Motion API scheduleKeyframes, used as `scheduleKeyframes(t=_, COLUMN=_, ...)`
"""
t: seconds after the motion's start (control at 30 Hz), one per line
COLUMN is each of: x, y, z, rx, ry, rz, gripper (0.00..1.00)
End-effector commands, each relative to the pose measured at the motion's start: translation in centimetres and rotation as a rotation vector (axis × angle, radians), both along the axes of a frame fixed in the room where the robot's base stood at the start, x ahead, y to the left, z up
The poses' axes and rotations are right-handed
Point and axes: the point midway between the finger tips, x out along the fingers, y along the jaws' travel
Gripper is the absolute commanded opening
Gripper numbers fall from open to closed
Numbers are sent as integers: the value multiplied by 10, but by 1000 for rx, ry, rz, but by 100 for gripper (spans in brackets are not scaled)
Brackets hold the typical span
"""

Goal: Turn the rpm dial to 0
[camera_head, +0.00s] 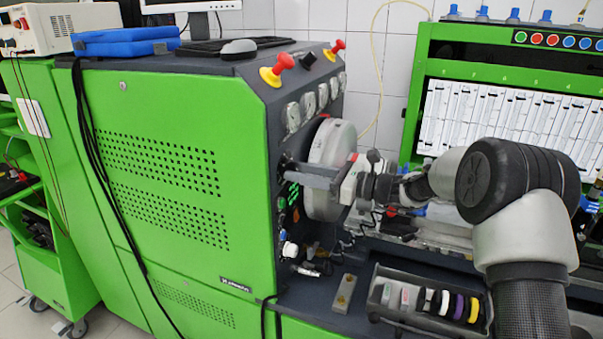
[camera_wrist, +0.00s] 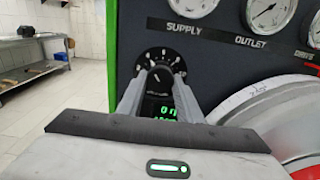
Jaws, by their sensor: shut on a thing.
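The rpm dial (camera_wrist: 160,57) is a round black dial with white marks around it, on the dark front panel in the wrist view. My gripper (camera_wrist: 160,78) is shut on the dial's knob, its two grey fingers reaching in from below. The fingers hide part of the knob, and I cannot tell its exact setting. A display with green digits (camera_wrist: 167,109) sits just below the dial and is partly covered by the fingers. In the head view my gripper (camera_head: 287,164) reaches left to the panel of the green testbench (camera_head: 180,200); the dial itself cannot be made out there.
Gauges, including the supply gauge (camera_wrist: 192,6) and outlet gauge (camera_wrist: 268,12), are above and right of the dial. A large pale round housing (camera_head: 328,165) stands close beside my gripper. A tray (camera_head: 385,313) with coloured rings lies below my arm.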

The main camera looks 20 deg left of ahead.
Motion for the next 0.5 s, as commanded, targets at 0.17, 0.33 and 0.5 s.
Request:
scheduleKeyframes(t=0.17, x=1, y=0, z=-2, rx=-3, ry=-36, rz=-1, gripper=10)
scheduleKeyframes(t=0.33, x=1, y=-1, z=-4, rx=-9, ry=-125, rz=-2, gripper=10)
scheduleKeyframes(t=0.5, x=1, y=-1, z=-6, rx=-19, ry=-261, rz=-2, gripper=10)
